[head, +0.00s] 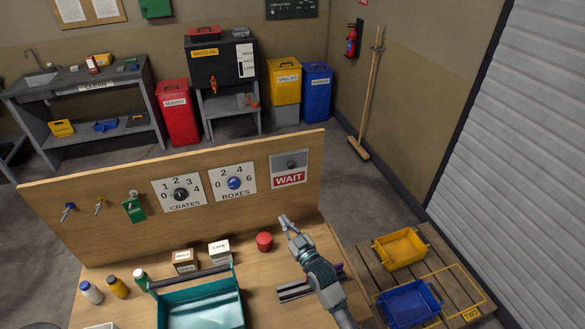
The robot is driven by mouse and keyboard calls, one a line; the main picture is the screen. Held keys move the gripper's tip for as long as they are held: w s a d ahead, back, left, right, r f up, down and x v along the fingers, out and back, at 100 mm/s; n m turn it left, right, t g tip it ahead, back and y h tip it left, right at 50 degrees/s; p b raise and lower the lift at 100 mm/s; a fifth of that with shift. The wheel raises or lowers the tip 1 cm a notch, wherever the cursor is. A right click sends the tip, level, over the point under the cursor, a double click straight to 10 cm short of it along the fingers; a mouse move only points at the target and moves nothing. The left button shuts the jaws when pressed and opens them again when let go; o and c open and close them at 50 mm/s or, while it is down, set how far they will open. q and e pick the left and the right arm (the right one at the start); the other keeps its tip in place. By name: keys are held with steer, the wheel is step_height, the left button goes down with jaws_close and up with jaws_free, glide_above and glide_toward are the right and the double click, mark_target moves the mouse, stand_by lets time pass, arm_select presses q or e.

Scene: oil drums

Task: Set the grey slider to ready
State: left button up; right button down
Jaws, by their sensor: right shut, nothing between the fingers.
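The grey slider (291,164) sits in a small grey plate at the right end of the upright wooden board. A red sign reading WAIT (289,178) shows just below it. My right gripper (286,222) is in front of the board, below the WAIT sign and apart from the slider. Its fingers look closed together, with nothing between them. My left gripper is not in the picture.
A red round object (264,242) lies just left of my right gripper. A teal tray (203,300), small labelled boxes and several bottles stand further left on the bench. The board (100,225) also bears CRATES (180,194) and BOXES (234,183) dials.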

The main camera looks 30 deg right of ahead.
steer(key=w+d+r+m+t+h, duration=0.1)
steer(key=d+r+m+t+h, duration=0.1)
steer(key=d+r+t+h, duration=0.2)
steer(key=d+r, duration=0.3)
steer(key=r, duration=0.3)
steer(key=shift+w+r+t, duration=0.15)
steer(key=shift+w+t, duration=0.15)
steer(key=shift+w, duration=0.05)
step_height(320, 180, up, 5)
steer(key=p, duration=0.2)
glide_above(293, 167)
steer(key=s+a, duration=0.2)
steer(key=f, duration=0.2)
steer(key=d+f, duration=0.1)
steer(key=shift+w+f+b, duration=0.25)
steer(key=shift+f+b, duration=0.05)
steer(key=shift+f, duration=0.1)
